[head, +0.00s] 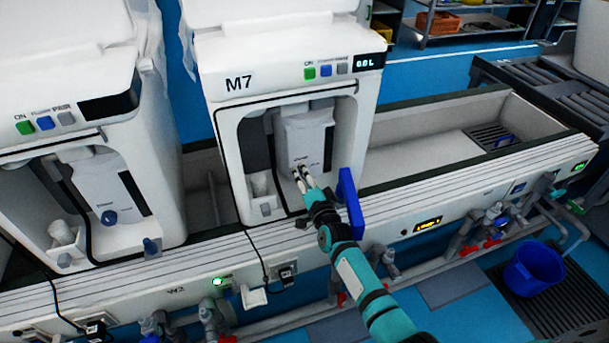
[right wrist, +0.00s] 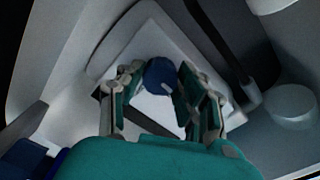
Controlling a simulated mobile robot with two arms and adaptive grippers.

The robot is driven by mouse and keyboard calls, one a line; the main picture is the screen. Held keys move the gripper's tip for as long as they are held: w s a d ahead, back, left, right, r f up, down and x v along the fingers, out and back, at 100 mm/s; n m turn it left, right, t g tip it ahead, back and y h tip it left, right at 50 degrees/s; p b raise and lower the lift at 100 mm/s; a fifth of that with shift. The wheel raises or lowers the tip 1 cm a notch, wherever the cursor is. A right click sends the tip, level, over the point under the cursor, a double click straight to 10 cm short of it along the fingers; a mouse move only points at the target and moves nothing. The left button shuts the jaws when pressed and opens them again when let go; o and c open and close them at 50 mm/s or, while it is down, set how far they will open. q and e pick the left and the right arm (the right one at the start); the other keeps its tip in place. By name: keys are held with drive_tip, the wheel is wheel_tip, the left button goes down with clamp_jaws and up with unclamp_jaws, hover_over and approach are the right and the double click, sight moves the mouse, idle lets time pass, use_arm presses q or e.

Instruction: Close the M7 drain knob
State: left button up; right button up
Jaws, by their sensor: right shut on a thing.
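The M7 machine (head: 225,62) is the white unit in the middle of the head view, with an open front bay. My right gripper (head: 301,174) reaches into this bay at the lower part of the grey inner panel (head: 305,135). In the right wrist view, the dark blue drain knob (right wrist: 159,73) sits between the two fingers of my right gripper (right wrist: 160,80), which is shut on it. The knob's pointer end shows toward the lower right there. In the head view the fingers hide the knob. My left gripper is not in view.
A blue panel (head: 350,203) stands upright just right of my right gripper. A white cup (head: 262,185) is in the left of the bay. A similar machine (head: 65,115) stands at left. The trough (head: 420,130) at right is mostly empty.

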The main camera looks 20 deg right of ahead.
drive_tip(key=o, duration=1.1)
drive_tip(key=shift+a, duration=0.1)
drive_tip(key=shift+o, duration=0.2)
drive_tip(key=shift+s+f, duration=0.1)
drive_tip(key=shift+s, duration=0.2)
drive_tip(key=s, duration=0.7)
